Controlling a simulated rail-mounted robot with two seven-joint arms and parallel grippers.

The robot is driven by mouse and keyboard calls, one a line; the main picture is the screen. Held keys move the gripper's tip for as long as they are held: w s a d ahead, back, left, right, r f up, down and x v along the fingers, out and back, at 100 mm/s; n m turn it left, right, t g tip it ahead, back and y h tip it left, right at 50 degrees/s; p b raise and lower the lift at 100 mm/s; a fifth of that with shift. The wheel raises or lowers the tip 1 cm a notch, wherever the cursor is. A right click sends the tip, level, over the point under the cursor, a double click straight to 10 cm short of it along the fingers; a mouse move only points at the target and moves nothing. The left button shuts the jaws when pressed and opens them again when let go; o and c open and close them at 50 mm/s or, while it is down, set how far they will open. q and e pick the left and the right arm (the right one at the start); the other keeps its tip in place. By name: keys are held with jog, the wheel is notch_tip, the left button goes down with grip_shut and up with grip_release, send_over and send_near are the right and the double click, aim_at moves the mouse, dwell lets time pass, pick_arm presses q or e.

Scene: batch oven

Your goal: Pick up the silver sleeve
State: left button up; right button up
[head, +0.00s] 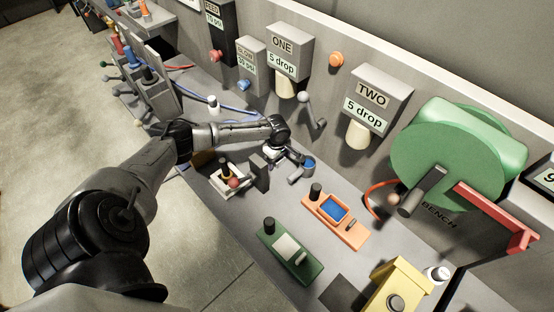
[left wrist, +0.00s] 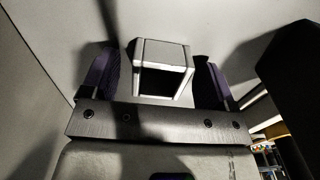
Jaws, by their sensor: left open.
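The silver sleeve (left wrist: 163,53) looks like a short, square-edged pale metal piece with a dark opening in the left wrist view. It lies between the two dark finger pads of my left gripper (left wrist: 157,75), with a visible gap on either side. My left gripper is open, and contact with the sleeve does not show. In the head view my left gripper (head: 286,156) is low over the grey bench, below the lever on the wall. The sleeve is hard to make out there, largely hidden by the gripper. My right gripper is not in view.
A grey cylinder with a blue end (head: 308,164) is close beside the gripper. An orange device (head: 336,220), a green device (head: 290,252) and a yellow block (head: 398,288) stand nearer. Dispensers ONE (head: 287,48) and TWO (head: 368,98) overhang the bench. A green drum (head: 440,160) is at right.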

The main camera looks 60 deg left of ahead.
pick_arm(q)
jog(key=c, duration=1)
